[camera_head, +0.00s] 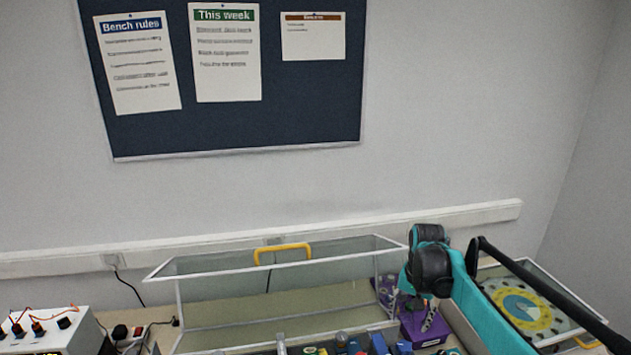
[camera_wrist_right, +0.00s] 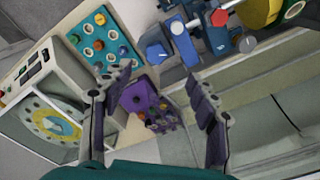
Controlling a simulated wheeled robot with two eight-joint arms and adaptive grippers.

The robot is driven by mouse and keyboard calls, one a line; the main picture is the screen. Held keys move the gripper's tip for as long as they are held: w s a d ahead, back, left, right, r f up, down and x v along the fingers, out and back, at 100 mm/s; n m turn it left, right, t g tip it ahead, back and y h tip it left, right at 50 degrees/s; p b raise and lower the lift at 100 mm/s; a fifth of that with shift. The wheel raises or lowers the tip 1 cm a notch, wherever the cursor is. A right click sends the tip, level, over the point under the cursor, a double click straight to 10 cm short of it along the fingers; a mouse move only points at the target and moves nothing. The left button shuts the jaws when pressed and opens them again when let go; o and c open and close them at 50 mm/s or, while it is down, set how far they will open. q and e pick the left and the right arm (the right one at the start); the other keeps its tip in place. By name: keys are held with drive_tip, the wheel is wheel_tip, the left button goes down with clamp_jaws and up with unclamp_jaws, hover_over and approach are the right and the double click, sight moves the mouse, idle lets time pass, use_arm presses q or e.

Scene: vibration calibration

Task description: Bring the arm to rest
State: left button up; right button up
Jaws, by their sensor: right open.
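My right arm is teal and black and comes in from the lower right of the head view. Its right gripper (camera_head: 430,314) points down over a purple block (camera_head: 416,330) near the bench's back. The arm's own body partly hides that area. In the right wrist view my right gripper (camera_wrist_right: 160,85) has its two dark fingers wide apart, with nothing held between them. The purple block (camera_wrist_right: 135,97) with small orange and dark parts shows beyond the fingers, apart from them as far as I can tell. My left gripper is in neither view.
A clear case with a yellow handle (camera_head: 283,250) stands left of the arm. Another case with a yellow-blue disc (camera_head: 522,304) is at right. A teal board with round parts (camera_wrist_right: 102,40) and blue clamp-like parts (camera_wrist_right: 184,40) lie nearby. A white box with leads (camera_head: 45,330) stands far left.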

drive_tip(key=s+a+f+n+t+b, duration=0.2)
drive_tip(key=s+a+f+b, duration=0.1)
drive_tip(key=s, duration=0.4)
drive_tip(key=s+a+f+n+t+b, duration=0.2)
drive_tip(key=s+f+b, duration=0.3)
drive_tip(key=s, duration=0.3)
drive_tip(key=s+a+f+n+t+b, duration=0.2)
drive_tip(key=s+a+f+b, duration=0.2)
drive_tip(key=s, duration=0.3)
drive_tip(key=shift+s+a+f+n+t, duration=0.3)
drive_tip(key=shift+a+f+n, duration=0.15)
drive_tip(key=shift+f, duration=0.3)
